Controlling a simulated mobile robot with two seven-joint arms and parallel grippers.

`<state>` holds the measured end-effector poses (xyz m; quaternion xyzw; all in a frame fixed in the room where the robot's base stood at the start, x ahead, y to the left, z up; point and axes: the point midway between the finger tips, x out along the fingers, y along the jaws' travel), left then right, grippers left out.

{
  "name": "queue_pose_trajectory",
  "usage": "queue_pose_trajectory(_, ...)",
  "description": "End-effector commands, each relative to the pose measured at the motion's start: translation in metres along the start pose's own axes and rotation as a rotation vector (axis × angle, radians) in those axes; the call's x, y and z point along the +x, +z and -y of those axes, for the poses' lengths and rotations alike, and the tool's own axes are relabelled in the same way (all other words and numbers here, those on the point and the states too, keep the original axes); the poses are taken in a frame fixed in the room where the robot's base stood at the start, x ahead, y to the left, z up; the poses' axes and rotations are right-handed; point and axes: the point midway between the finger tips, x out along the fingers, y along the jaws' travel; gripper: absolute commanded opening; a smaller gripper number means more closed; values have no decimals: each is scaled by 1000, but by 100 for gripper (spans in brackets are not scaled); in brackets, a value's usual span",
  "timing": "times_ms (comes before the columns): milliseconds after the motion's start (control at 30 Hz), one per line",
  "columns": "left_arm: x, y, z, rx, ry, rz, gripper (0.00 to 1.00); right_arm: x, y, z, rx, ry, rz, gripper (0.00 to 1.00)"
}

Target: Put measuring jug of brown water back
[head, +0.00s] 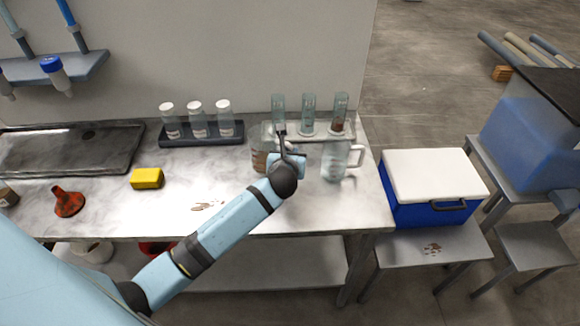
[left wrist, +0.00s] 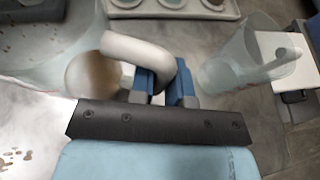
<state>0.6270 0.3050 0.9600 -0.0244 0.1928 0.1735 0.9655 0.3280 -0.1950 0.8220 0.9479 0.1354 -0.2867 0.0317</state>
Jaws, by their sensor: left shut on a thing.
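The measuring jug of brown water (head: 259,160) stands at the right part of the metal bench, mostly hidden behind my left gripper in the head view. In the left wrist view the clear jug (left wrist: 82,38) shows brown water low inside and a pale curved handle. My left gripper (head: 280,150) has its blue fingers (left wrist: 163,85) closed around that handle. Whether the jug's base touches the bench cannot be told. A second clear jug (head: 336,160) stands just to the right; it also shows in the left wrist view (left wrist: 243,55). My right gripper is not in view.
A rack with three glass cylinders (head: 309,115) stands behind the jugs. A dark tray (head: 200,142) holds three white-capped bottles. A yellow block (head: 147,178) and a red funnel (head: 68,201) lie left. A blue cooler (head: 430,212) stands beyond the bench's right edge.

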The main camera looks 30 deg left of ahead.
Motion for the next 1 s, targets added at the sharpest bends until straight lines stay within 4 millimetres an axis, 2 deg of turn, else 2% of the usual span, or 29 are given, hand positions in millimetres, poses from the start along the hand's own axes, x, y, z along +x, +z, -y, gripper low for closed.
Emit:
queue_pose_trajectory(133, 4, -10, 1, 0, -1, -2, 0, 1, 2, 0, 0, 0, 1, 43)
queue_pose_trajectory(367, 16, -40, 1, 0, 0, -2, 0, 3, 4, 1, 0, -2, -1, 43)
queue_pose_trajectory(767, 18, -44, 1, 1, -1, 0, 0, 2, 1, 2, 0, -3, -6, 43)
queue_pose_trajectory(800, 18, -44, 1, 1, -1, -1, 23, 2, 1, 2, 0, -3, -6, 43)
queue_pose_trajectory(867, 18, -44, 1, 0, -1, -1, 37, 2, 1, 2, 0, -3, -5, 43)
queue_pose_trajectory(900, 18, -44, 1, 0, -1, -1, 42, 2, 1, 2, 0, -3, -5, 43)
queue_pose_trajectory(1000, 18, -44, 1, 0, -1, -1, 42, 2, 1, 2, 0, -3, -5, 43)
